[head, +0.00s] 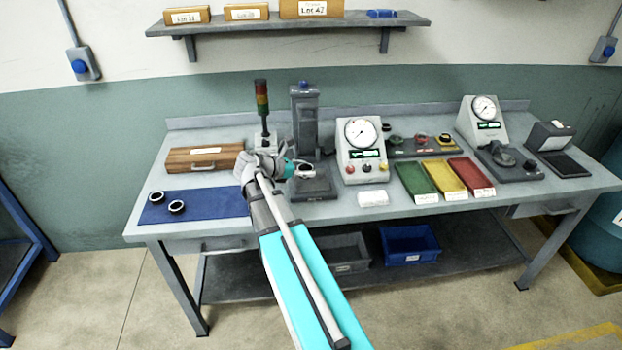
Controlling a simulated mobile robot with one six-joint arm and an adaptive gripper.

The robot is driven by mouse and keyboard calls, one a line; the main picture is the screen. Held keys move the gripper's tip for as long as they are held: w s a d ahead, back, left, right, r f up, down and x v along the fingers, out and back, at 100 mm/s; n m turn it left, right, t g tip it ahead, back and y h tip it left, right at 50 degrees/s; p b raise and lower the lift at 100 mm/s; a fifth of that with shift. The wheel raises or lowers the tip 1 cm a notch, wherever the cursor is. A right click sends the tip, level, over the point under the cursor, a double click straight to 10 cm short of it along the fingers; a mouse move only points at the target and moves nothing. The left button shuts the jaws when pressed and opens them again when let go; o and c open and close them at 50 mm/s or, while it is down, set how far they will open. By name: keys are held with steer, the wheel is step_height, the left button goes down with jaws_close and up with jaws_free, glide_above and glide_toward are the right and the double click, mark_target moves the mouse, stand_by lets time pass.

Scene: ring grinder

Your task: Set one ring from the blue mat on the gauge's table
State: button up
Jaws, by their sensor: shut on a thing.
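The blue mat (215,204) lies at the left front of the bench. Two dark rings with light rims, a left one (156,198) and a right one (177,207), sit apart on its left half. My gripper (300,171) is shut on a small ring (307,173), which is partly hidden by the fingers. It holds the ring over the dark base of the gauge (304,115), a tall grey column stand. The gauge's table is mostly hidden behind the gripper and ring; I cannot tell whether the ring touches it.
A dial unit (362,150) stands right of the column. Green (418,180), yellow (445,175) and red (471,172) trays lie further right. A wooden box (205,157) and a signal tower (262,110) stand to the left.

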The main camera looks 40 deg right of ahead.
stand_by(0.3)
steer(key=w+d+f+b, duration=0.8)
steer(key=d, duration=0.1)
steer(key=shift+w+f, duration=0.25)
steer(key=shift+w, duration=0.15)
steer(key=shift+w+d+f+b, duration=0.25)
steer(key=shift+b, duration=0.3)
steer(key=shift+w+d+f+b, duration=0.2)
steer(key=shift+f+b, duration=0.2)
steer(key=shift+w+d+f+b, duration=0.15)
steer(key=shift+f+b, duration=0.2)
steer(key=shift+s+a+f+b, duration=0.1)
steer(key=shift+f+b, duration=1.15)
steer(key=shift+f, duration=0.2)
